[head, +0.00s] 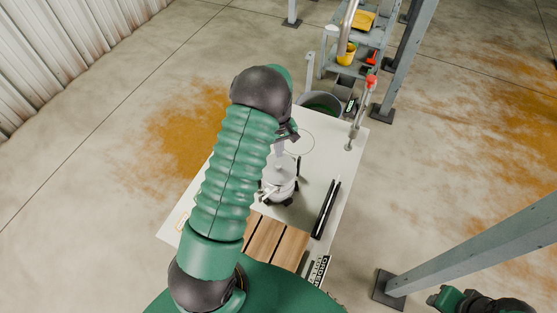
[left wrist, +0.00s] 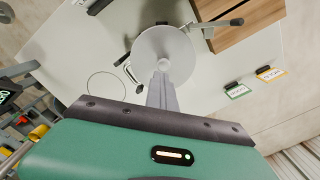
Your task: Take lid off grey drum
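A round pale grey lid (left wrist: 150,45) with a small central knob (left wrist: 163,65) shows in the left wrist view. In the head view the grey drum (head: 279,187) stands on the white table, with dark clamps around it and my left arm partly covering it. My left gripper (head: 281,150) points down over the drum. In the left wrist view its grey fingers (left wrist: 162,85) reach to the knob, lined up so that any gap between them is hidden. I cannot tell whether they grip it. My right gripper (head: 445,298) shows only in part at the lower right, away from the table.
Brown wooden slats (head: 275,243) lie at the near end of the table (head: 345,143). A black bar (head: 326,208) lies right of the drum. A drawn circle (head: 300,141) marks clear table beyond it. A grey bin (head: 319,101) stands past the far edge. Steel posts (head: 470,245) stand right.

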